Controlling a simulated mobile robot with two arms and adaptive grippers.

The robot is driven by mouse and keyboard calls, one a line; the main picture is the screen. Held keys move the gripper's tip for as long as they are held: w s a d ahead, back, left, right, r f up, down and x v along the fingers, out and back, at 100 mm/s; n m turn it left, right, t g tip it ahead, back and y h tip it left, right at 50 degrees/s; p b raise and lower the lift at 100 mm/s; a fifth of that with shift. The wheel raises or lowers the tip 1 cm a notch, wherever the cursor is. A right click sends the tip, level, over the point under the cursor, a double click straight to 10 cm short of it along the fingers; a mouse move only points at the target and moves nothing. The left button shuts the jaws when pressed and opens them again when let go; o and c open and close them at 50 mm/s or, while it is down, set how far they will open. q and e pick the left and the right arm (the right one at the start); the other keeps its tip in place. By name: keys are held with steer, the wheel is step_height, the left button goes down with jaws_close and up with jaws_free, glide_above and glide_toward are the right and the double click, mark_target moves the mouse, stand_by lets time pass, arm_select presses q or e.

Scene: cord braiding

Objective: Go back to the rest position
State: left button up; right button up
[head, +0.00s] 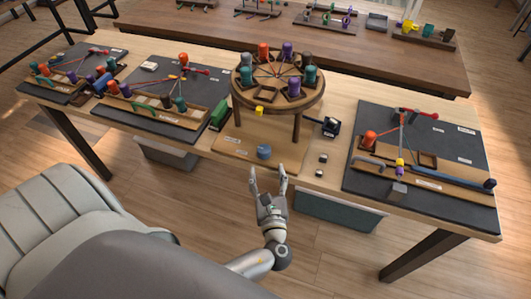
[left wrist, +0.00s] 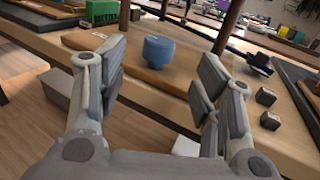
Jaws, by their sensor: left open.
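My left gripper (head: 268,183) is open and empty in front of the table's near edge, below the round braiding stand. Its two fingers also frame the left wrist view (left wrist: 160,85), with nothing between them. A blue spool-like piece (head: 264,152) sits on the wooden base board just beyond the fingertips; it also shows in the left wrist view (left wrist: 159,50). The round wooden braiding stand (head: 277,83) carries several coloured bobbins, with cords meeting at its centre. A yellow piece (head: 259,111) is at its near rim. My right gripper is not in view.
Dark mats with cords and bobbins lie left (head: 150,103) and right (head: 420,150) on the wooden table. Small dark blocks (head: 320,166) and a black device (head: 330,126) are right of the stand. A grey chair (head: 60,215) stands at the left. Another table (head: 250,35) is behind.

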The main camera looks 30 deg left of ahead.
arm_select(q)
steer(key=shift+v, duration=1.15)
steer(key=s+f+n+g+h, duration=0.25)
steer(key=s+f, duration=0.25)
steer(key=f, duration=0.5)
steer(key=s+a+f+n+g+h, duration=0.1)
steer(key=s+f+n+g+h, duration=0.2)
steer(key=f, duration=0.7)
steer(key=s+f+n+g+h, duration=0.1)
steer(key=s+f+n+g, duration=0.2)
steer(key=s+f, duration=0.45)
steer(key=s+d+f+n+g+h, duration=0.1)
steer(key=s+f+n+g+h, duration=0.1)
steer(key=s+f+n, duration=0.5)
steer(key=s+d+f+n+g+h, duration=0.1)
steer(key=s+f+n+g+h, duration=0.1)
steer(key=s+f+n, duration=0.5)
steer(key=s+n+h, duration=0.1)
steer(key=s+n, duration=0.2)
steer(key=s, duration=0.2)
steer(key=shift+s+g, duration=0.1)
steer(key=shift+g, duration=0.15)
